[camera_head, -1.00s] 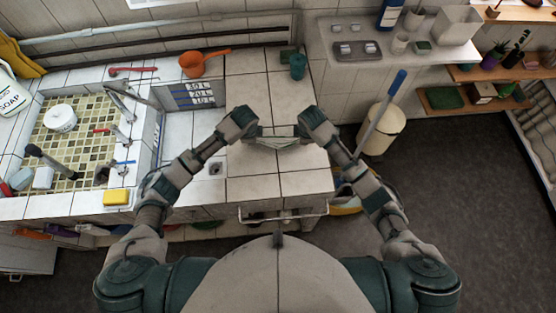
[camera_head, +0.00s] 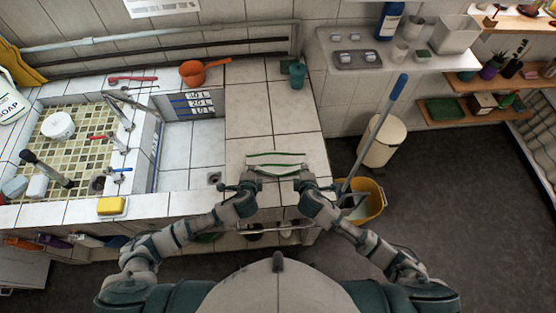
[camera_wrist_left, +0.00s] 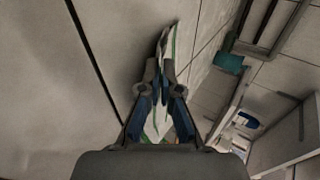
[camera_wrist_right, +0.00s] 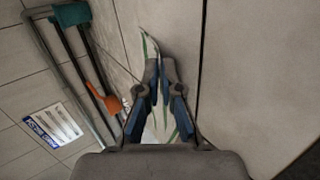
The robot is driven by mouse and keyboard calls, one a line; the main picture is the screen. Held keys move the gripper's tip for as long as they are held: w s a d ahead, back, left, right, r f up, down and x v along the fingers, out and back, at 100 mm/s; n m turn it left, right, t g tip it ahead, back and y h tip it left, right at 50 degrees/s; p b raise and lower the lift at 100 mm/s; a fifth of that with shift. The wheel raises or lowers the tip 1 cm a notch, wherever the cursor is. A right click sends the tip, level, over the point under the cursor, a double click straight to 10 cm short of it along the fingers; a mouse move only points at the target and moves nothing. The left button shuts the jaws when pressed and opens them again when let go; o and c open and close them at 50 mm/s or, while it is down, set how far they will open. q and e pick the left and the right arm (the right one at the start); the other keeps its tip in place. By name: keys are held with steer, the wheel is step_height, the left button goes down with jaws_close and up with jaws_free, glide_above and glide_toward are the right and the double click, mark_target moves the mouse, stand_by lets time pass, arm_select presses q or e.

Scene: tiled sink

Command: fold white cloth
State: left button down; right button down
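The white cloth (camera_head: 276,163) with green stripes is on the tiled counter in front of me, drawn out between my two grippers. Its near edge sags between them, and its far part lies toward the back of the counter. My left gripper (camera_head: 252,178) is shut on the cloth's left side; the left wrist view shows the fingers pinching the cloth (camera_wrist_left: 163,50). My right gripper (camera_head: 300,176) is shut on its right side; the right wrist view shows the cloth (camera_wrist_right: 151,50) between the fingertips. How the layers lie is hard to tell.
The tiled counter (camera_head: 248,105) is clear behind the cloth. The sink basins are to the left, with a yellow sponge (camera_head: 111,206) on the rim. A yellow bucket (camera_head: 370,199) stands right of the counter.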

arm_select(q)
steer(key=c, duration=1)
jaws_free()
steer(key=shift+c, duration=0.2)
arm_select(e)
steer(key=c, duration=1)
jaws_free()
steer(key=shift+c, duration=0.2)
arm_select(q)
steer(key=shift+s+r, duration=0.2)
steer(key=shift+r, duration=0.2)
arm_select(e)
steer(key=shift+s+r, duration=0.15)
steer(key=shift+r, duration=0.25)
arm_select(q)
steer(key=s+r, duration=0.5)
steer(key=r, duration=0.3)
steer(key=shift+s, duration=0.35)
arm_select(e)
steer(key=s+r, duration=0.5)
steer(key=r, duration=0.3)
steer(key=shift+s, duration=0.35)
arm_select(q)
steer(key=shift+r, duration=0.1)
arm_select(e)
steer(key=shift+r, duration=0.1)
